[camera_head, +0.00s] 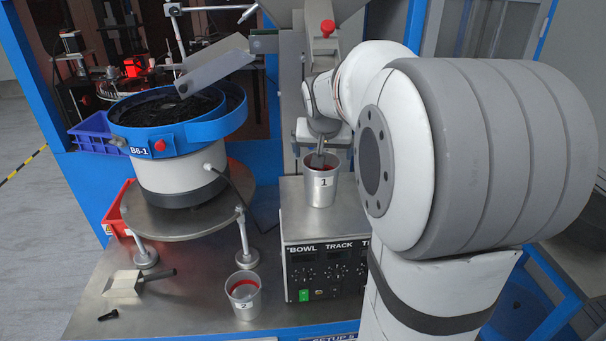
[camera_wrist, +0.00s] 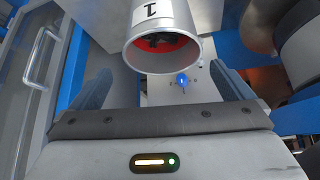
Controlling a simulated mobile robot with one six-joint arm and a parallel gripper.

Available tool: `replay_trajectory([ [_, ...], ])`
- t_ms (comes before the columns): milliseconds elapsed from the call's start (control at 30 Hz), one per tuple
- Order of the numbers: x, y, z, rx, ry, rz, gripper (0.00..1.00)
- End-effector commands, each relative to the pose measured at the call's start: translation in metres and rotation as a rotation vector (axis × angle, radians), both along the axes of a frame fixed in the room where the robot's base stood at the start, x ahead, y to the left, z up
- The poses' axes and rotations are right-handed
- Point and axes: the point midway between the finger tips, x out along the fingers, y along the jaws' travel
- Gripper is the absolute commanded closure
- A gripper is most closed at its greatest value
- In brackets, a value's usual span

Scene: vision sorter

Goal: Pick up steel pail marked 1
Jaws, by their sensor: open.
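The steel pail marked 1 (camera_head: 321,190) stands upright on the control box below the machine. In the wrist view its label and open mouth (camera_wrist: 163,53) show at the top, with a red inside and some dark pieces in it. My gripper (camera_head: 318,156) is at the pail's rim in the head view, pointing down. In the wrist view its two fingers (camera_wrist: 160,72) are spread apart, with the pail's mouth ahead of the gap between them. Nothing is held. I cannot tell whether a finger touches the pail.
The control box (camera_head: 325,270) carries knobs and a green switch. A second pail marked 2 (camera_head: 243,299) stands on the steel bench (camera_head: 190,300). A scoop (camera_head: 124,284) lies at left. The blue bowl feeder (camera_head: 180,133) and a metal chute (camera_head: 215,66) are close on the left.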

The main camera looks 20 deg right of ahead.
Motion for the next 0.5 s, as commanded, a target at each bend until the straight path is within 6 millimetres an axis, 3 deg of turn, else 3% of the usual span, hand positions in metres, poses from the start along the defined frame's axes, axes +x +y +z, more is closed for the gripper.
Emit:
replay_trajectory([
  [300, 0.018, -0.005, -0.04, 0.0, 0.004, 0.003, 0.0],
  [500, 0.024, -0.008, -0.05, 0.0, 0.001, 0.002, 0.0],
])
